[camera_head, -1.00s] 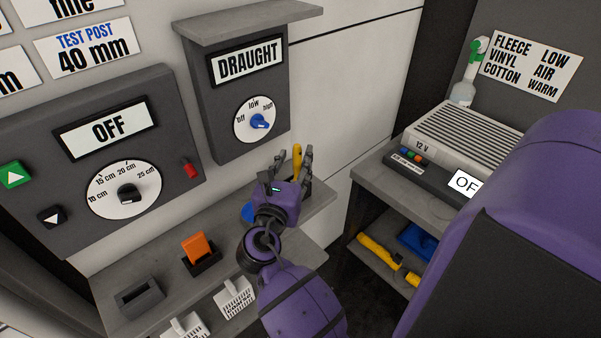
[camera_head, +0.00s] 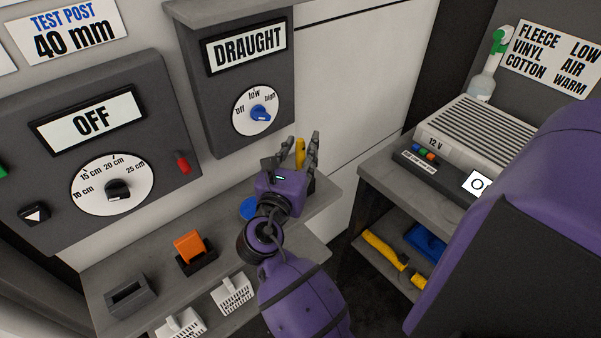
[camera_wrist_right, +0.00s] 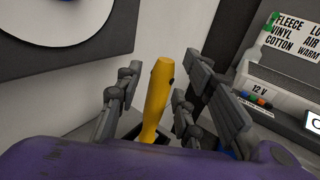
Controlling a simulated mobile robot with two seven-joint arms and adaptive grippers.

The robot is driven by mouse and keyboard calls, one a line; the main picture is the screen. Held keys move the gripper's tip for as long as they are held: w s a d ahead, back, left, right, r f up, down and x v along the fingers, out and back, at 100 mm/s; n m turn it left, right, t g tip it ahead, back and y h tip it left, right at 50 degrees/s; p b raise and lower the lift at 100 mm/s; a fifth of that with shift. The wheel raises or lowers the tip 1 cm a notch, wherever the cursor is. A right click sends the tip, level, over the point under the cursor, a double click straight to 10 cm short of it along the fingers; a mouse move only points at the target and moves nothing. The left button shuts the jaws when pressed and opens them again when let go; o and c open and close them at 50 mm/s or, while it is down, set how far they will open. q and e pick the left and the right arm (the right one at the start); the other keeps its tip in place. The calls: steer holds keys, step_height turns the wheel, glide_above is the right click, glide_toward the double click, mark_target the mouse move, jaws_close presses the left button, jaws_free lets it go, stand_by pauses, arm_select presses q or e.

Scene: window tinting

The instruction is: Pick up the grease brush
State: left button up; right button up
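A yellow handle, which looks like the grease brush (camera_wrist_right: 157,98), stands upright in a dark holder at the right end of the wall shelf. Its lower end is hidden. It also shows between my fingers in the head view (camera_head: 300,148). My right gripper (camera_wrist_right: 155,105) is open, with its fingers on both sides of the handle and a visible gap on each side in the right wrist view. My left gripper is not in view.
The wall shelf (camera_head: 215,262) also holds an orange block (camera_head: 189,246) in a dark holder and an empty grey holder (camera_head: 131,295). The draught panel (camera_head: 216,100) hangs just above my right gripper. A side bench with a grey 12 V unit (camera_head: 470,140) stands at the right.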

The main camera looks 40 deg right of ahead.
jaws_close()
step_height(320, 180, up, 9)
steer(key=shift+r+p, duration=0.2)
steer(key=shift+p, duration=0.75)
steer(key=shift+d+r, duration=0.1)
steer(key=shift+r, duration=0.25)
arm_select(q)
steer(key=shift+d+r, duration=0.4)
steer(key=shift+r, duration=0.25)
